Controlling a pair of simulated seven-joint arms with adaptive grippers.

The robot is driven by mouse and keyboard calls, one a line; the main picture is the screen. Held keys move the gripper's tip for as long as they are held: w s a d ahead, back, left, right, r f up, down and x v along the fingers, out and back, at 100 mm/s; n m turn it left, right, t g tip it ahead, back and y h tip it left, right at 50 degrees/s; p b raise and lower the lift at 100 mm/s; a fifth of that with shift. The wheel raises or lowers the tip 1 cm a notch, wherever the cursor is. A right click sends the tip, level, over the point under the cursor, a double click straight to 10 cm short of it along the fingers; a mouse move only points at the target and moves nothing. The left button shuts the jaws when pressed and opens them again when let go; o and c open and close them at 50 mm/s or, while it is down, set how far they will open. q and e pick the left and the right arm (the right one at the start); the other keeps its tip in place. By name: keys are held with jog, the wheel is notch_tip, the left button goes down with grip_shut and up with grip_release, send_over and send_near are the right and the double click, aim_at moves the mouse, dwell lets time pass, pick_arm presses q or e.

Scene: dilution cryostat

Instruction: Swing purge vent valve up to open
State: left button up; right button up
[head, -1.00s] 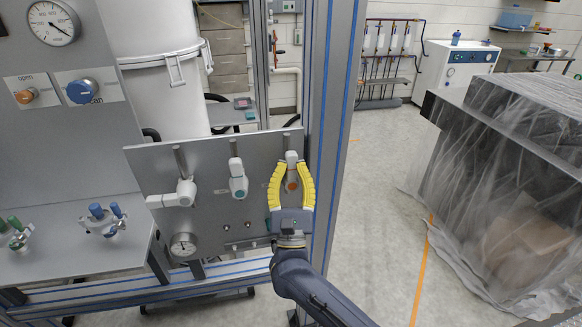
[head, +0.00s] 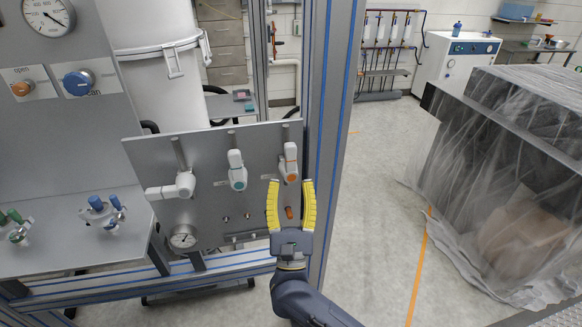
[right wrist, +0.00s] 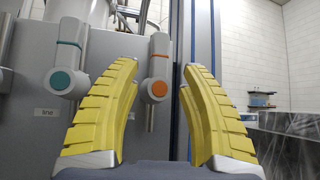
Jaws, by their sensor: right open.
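The grey panel (head: 212,206) carries three white valves in a row. The left valve (head: 182,187) has its handle level, pointing left. The middle valve (head: 237,170), with a teal cap, and the right valve (head: 289,163), with an orange cap, have their handles up. I cannot read which one is the purge vent valve. My right gripper (head: 291,184) is open and empty, with its yellow fingertips just below the right valve. In the right wrist view the right valve (right wrist: 158,70) shows upright beyond and between the fingers (right wrist: 160,68). My left gripper is out of view.
A small orange part (head: 289,212) sits on the panel, seen between my fingers. A pressure gauge (head: 183,238) is at the panel's lower left. A metal frame post (head: 330,130) stands close to the right. Open floor (head: 375,200) lies beyond it.

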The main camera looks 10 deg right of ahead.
jog(key=shift+v, duration=2.85)
